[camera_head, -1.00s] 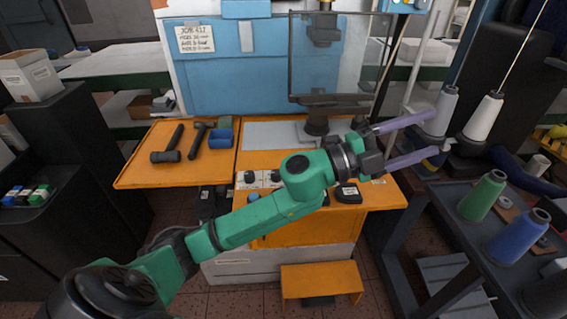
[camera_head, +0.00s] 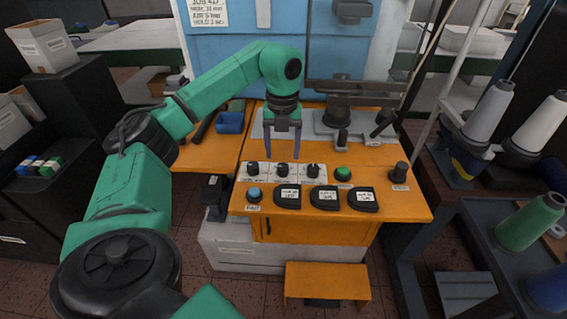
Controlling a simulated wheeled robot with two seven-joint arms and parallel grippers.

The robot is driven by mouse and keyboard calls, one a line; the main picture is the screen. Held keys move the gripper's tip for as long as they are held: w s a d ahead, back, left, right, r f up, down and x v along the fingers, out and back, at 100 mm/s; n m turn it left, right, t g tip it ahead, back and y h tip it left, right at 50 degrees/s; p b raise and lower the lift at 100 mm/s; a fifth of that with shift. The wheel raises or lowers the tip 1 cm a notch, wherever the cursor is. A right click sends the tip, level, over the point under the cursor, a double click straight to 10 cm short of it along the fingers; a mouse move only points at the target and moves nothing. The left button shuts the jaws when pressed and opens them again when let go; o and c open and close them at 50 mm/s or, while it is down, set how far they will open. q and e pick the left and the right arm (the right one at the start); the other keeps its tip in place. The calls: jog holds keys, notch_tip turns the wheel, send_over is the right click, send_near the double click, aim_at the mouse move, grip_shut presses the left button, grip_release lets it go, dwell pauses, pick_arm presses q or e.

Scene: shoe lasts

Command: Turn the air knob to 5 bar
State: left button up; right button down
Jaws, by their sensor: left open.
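Three black knobs stand in a row on a pale panel at the front of the orange machine table: a left knob (camera_head: 252,168), a middle knob (camera_head: 282,170) and a right knob (camera_head: 313,170). Their labels are too small to read, so I cannot tell which is the air knob or its setting. My left gripper (camera_head: 282,155) points down with its two purple fingers apart and nothing between them. It is above and behind the row, in line with the middle knob in the picture. I cannot tell its exact height. My right gripper is out of view.
A green button (camera_head: 343,174), a blue button (camera_head: 254,195) and three black labelled pads, one of them the middle pad (camera_head: 325,199), are near the knobs. A dark upright knob (camera_head: 400,172) stands at right. A job card (camera_head: 208,12) hangs behind. Thread cones stand at right.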

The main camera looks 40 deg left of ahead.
aim_at(283, 166)
pick_arm(q)
notch_tip(283, 166, down, 5)
jog(key=shift+r, duration=0.1)
grip_shut()
